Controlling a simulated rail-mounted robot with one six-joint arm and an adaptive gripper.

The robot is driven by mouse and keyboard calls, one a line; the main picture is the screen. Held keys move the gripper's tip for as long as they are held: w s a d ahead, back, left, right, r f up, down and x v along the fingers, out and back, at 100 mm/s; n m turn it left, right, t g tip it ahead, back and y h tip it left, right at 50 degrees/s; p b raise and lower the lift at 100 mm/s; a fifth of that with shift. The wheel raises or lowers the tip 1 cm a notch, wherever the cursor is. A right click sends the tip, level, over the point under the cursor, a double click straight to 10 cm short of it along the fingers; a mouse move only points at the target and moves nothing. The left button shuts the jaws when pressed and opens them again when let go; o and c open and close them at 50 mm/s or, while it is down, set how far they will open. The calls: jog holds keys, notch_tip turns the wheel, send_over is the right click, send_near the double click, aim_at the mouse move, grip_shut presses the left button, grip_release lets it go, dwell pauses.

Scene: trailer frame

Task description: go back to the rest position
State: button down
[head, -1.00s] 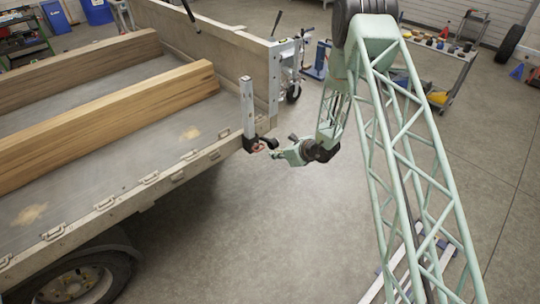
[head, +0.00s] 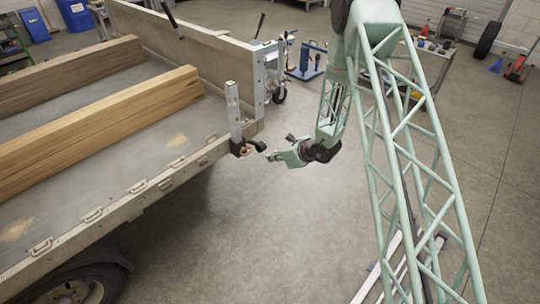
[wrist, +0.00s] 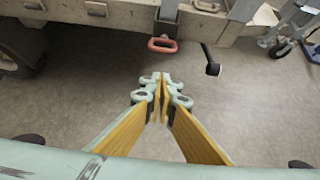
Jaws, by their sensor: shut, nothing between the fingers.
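My gripper (head: 270,156) is at the end of my green lattice arm, to the right of the trailer's rear corner. In the wrist view, my gripper (wrist: 160,84) shows its yellow-faced fingers together at the tips, with nothing between them. A red handle (wrist: 162,45) hangs at the trailer's edge beyond the fingertips, apart from them. In the head view, the upright metal post (head: 234,110) stands at the trailer's corner, with a black lever (head: 258,146) at its foot. A small gap shows between the lever and my gripper.
The flatbed trailer (head: 110,205) with two timber beams (head: 110,120) fills the left side. A blue-based stand (head: 306,68) is behind the trailer. A cart with coloured items (head: 425,55) stands at the back right. The floor (head: 250,240) below my gripper is clear.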

jog(key=s+a+r+n+g+y, duration=0.1)
jog(key=s+a+r+n, duration=0.1)
jog(key=r, duration=0.6)
jog(key=s+a+r+n+y, duration=0.1)
jog(key=s+a+r+n, duration=0.15)
jog(key=r, duration=0.45)
jog(key=s+a+r+n+g+y, duration=0.1)
jog(key=s+a+r+n, duration=0.1)
jog(key=r, duration=0.6)
jog(key=s+a+r+n+g, duration=0.25)
jog(key=s+r+n, duration=0.55)
jog(key=s+r, duration=0.85)
jog(key=s+d+r+n+g+h, duration=0.1)
jog(key=s+d+r+n+h, duration=0.15)
jog(key=s+r, duration=0.45)
jog(key=s+d+r+n+g+h, duration=0.1)
jog(key=s+d+r+n, duration=0.3)
jog(key=s, duration=0.8)
jog(key=s+d+r+n+t+h, duration=0.3)
jog(key=s+d+n+h, duration=0.3)
jog(key=s+d, duration=1)
jog(key=shift+s+r, duration=0.5)
jog(key=shift+s, duration=0.6)
